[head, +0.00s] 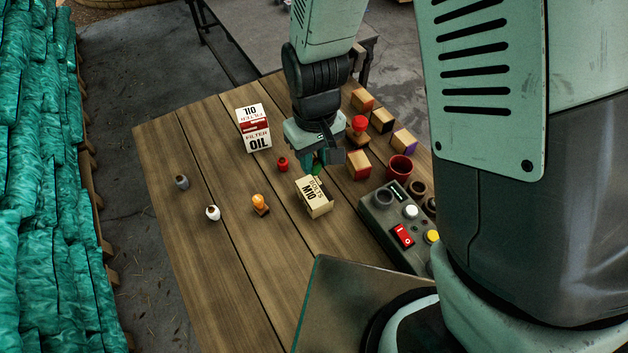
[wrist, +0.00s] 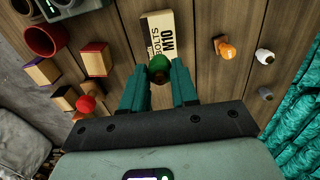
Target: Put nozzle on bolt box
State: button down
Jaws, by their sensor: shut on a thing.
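The bolt box (head: 311,198), a cream carton marked "M10 BOLTS", lies on the wooden table; it also shows in the wrist view (wrist: 153,40). My gripper (head: 322,163) is shut on a small green rounded piece, seemingly the nozzle (wrist: 159,64), which shows a dark centre in the wrist view. In the head view only a bit of green shows between the fingers. The gripper is just behind the box's far end. In the wrist view the nozzle overlaps the box's near edge; I cannot tell whether they touch.
A red piece (head: 282,164), a white piece (head: 213,213), a grey piece (head: 182,182) and an orange stamp (head: 260,203) stand left. An oil filter box (head: 254,128) stands behind. Right are several wooden blocks, a red stamp (head: 359,126), a red cup (head: 400,168) and a control box (head: 384,218).

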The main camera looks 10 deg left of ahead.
aim_at(315, 159)
jog(key=shift+f, duration=3.55)
jog(key=shift+f, duration=0.15)
jog(key=c, duration=0.9)
grip_release()
jog(key=shift+o, duration=0.2)
notch_tip(315, 159, up, 12)
jog(key=shift+r, duration=0.25)
